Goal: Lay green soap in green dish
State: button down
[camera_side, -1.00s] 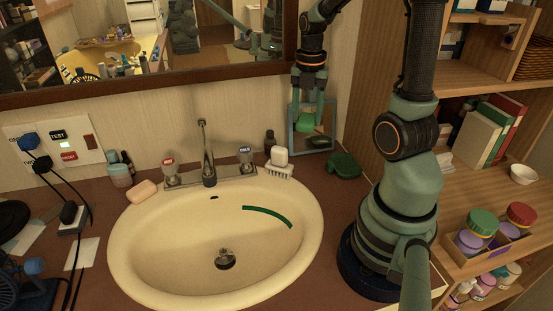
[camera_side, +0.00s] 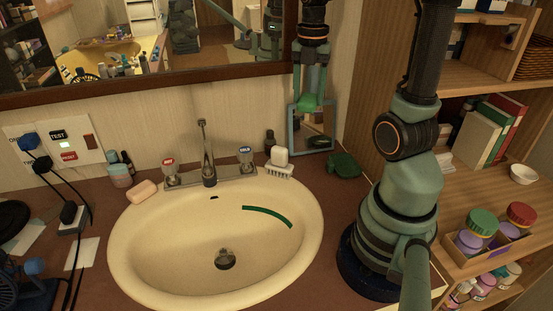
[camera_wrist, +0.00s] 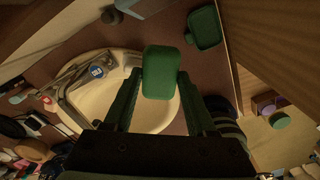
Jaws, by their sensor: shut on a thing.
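The green soap (camera_side: 308,103) is held between the fingers of my gripper (camera_side: 312,92), which is shut on it, up in the air in front of the small mirror by the wall. In the wrist view the soap (camera_wrist: 160,73) sits between the two fingertips of my gripper (camera_wrist: 159,78). The green dish (camera_side: 343,165) lies on the brown counter right of the basin, below and to the right of the soap. It also shows in the wrist view (camera_wrist: 204,28), apart from the soap; its recess looks empty there.
A cream basin (camera_side: 150,245) with a tap (camera_side: 208,155) fills the middle. A white brush (camera_side: 280,160) stands at its rim, with a dark bottle (camera_side: 270,140) behind. The framed mirror (camera_side: 322,143) leans on the wall behind the dish. A wooden shelf (camera_side: 480,185) rises at right.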

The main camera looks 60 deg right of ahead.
jog(key=shift+s+d+f+m, duration=0.2)
jog(key=shift+d+f+m, duration=0.15)
jog(key=shift+m, duration=0.55)
jog(key=s+d+f+m, duration=0.3)
jog(key=s+f+m, duration=0.15)
jog(key=m, duration=2.35)
send_over(344, 167)
notch_tip(344, 167, down, 7)
jog(key=shift+d+f, duration=0.1)
jog(key=shift+f, duration=0.15)
jog(key=shift+f, duration=2.8)
